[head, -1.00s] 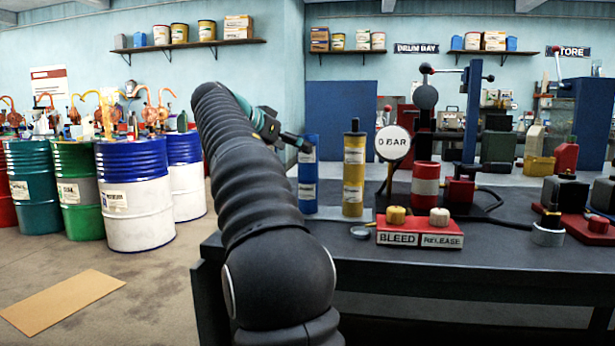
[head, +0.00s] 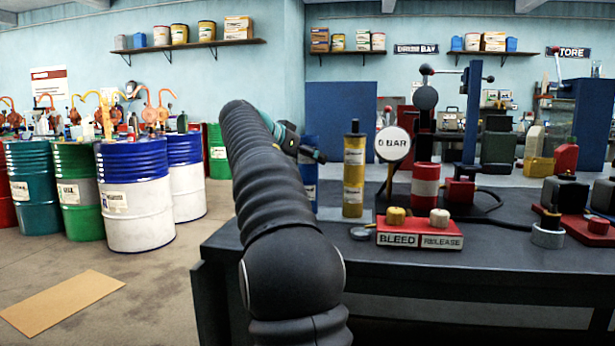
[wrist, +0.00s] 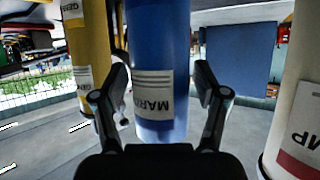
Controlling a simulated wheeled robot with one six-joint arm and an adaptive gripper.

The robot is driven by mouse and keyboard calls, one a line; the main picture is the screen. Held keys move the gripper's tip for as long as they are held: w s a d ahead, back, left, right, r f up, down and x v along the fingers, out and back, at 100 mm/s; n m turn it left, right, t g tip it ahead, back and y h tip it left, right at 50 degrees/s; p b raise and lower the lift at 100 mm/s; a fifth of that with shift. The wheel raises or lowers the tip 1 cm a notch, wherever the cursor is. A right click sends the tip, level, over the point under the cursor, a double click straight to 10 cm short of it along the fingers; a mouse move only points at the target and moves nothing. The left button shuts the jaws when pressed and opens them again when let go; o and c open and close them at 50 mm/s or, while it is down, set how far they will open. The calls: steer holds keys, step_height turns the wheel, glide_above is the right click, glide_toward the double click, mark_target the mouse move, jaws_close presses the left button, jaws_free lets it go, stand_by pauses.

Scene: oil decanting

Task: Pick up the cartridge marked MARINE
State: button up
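The blue cartridge (wrist: 160,45) stands upright between my fingertips in the wrist view. Its white label shows letters beginning MAR; the rest curves out of sight. My gripper (wrist: 161,88) is open around it, with a gap between each finger and the cartridge. In the head view the blue cartridge (head: 308,190) is partly covered by my arm and wrist at the left part of the bench.
A yellow cartridge (wrist: 90,45) stands close on the left in the wrist view, and in the head view (head: 353,185). A white cartridge (wrist: 300,95) is close on the right. The BLEED and RELEASE box (head: 418,235) and the gauge (head: 393,145) are farther right.

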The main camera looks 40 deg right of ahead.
jaws_close()
steer(key=shift+r, duration=0.1)
